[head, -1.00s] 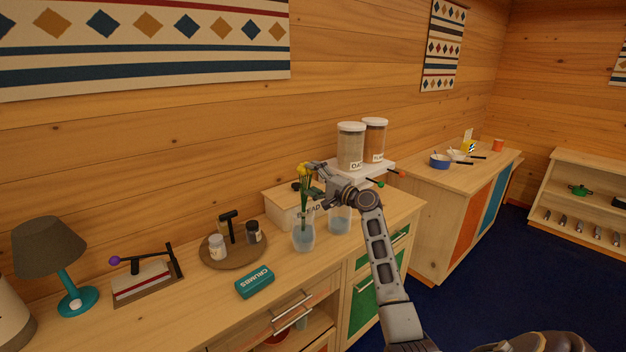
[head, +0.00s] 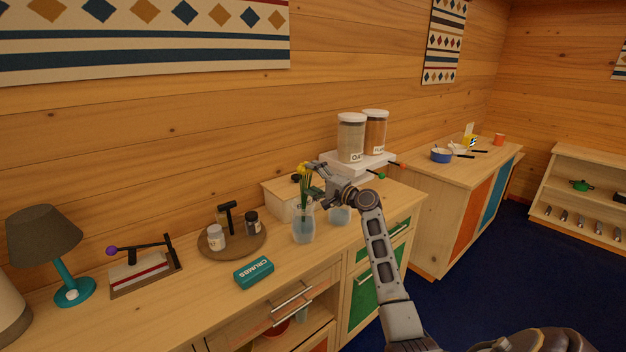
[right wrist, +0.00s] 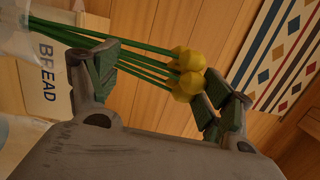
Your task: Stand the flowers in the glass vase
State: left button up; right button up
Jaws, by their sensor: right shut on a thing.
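The flowers (head: 304,170) are a bunch with yellow heads and green stems. Their heads (right wrist: 187,75) and several stems show between the fingers in the right wrist view. My right gripper (head: 314,178) is shut on the flowers just below their heads; its fingers also show in the right wrist view (right wrist: 165,88). The clear glass vase (head: 303,228) stands upright on the wooden counter below. The lower stems run down into its mouth, nearly upright. Part of the vase (right wrist: 14,30) shows at the upper left of the right wrist view. My left gripper is out of view.
Another clear glass (head: 340,216) stands close right of the vase. A bread box (head: 281,201) is behind, with two jars (head: 351,140) on a white stand to the right. A round tray (head: 233,250) stands left.

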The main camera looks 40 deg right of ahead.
jog(key=o, duration=1)
jog(key=shift+s, duration=0.1)
jog(key=shift+s+d+f, duration=0.1)
jog(key=shift+s, duration=0.2)
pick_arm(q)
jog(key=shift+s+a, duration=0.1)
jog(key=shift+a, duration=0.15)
pick_arm(e)
jog(key=v, duration=1.1)
jog(key=shift+s, duration=0.1)
dwell(0.8)
